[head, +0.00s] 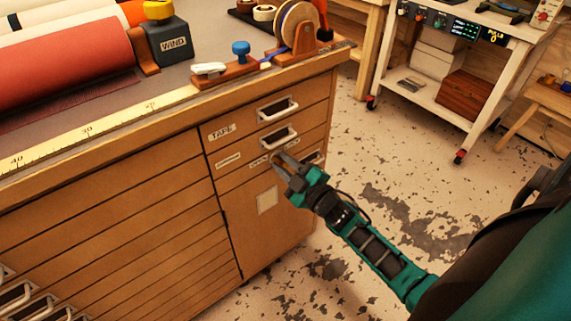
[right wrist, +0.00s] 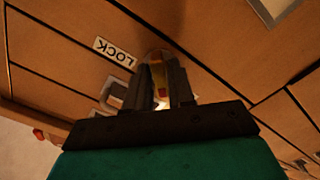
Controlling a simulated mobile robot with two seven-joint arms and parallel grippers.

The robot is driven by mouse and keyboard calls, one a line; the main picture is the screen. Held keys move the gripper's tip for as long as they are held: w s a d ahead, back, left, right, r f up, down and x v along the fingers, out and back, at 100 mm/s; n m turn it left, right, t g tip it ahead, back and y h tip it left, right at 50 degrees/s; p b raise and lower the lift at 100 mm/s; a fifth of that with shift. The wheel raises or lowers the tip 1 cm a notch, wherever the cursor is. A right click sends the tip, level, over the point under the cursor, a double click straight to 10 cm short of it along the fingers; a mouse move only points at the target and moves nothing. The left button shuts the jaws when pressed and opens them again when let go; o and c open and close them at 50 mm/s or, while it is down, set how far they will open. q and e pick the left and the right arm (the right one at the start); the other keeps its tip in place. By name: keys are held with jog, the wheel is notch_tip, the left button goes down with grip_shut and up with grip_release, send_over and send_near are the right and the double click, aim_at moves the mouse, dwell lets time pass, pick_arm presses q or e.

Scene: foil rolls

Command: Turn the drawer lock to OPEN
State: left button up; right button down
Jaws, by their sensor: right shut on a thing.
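The drawer lock (right wrist: 158,62) is a rounded, brass-coloured piece on the wooden drawer front, with a small red mark low between my fingers. A white label reading LOCK (right wrist: 115,52) is beside it in the right wrist view. My right gripper (head: 280,159) reaches the cabinet's narrow right-hand drawer column in the head view, and its fingers also show in the right wrist view (right wrist: 166,85), shut on the lock from both sides. In the head view the gripper hides the lock. I cannot read which way the lock is turned. My left gripper is not in view.
A drawer handle (head: 278,136) sits just above my right gripper, below the TAPE label (head: 222,131). The bench top holds a red roll (head: 60,68), a WIND box (head: 168,45) and a tape dispenser (head: 298,35). The floor (head: 385,180) right of the cabinet is clear.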

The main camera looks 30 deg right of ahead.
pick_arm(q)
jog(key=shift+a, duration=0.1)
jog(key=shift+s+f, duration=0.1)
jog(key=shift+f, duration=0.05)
pick_arm(e)
jog(key=c, duration=1.1)
grip_release()
jog(key=shift+c, duration=0.2)
pick_arm(q)
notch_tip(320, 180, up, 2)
jog(key=shift+p, duration=0.95)
pick_arm(e)
jog(key=s, duration=1.2)
jog(key=shift+s+d, duration=0.4)
jog(key=shift+d, duration=0.05)
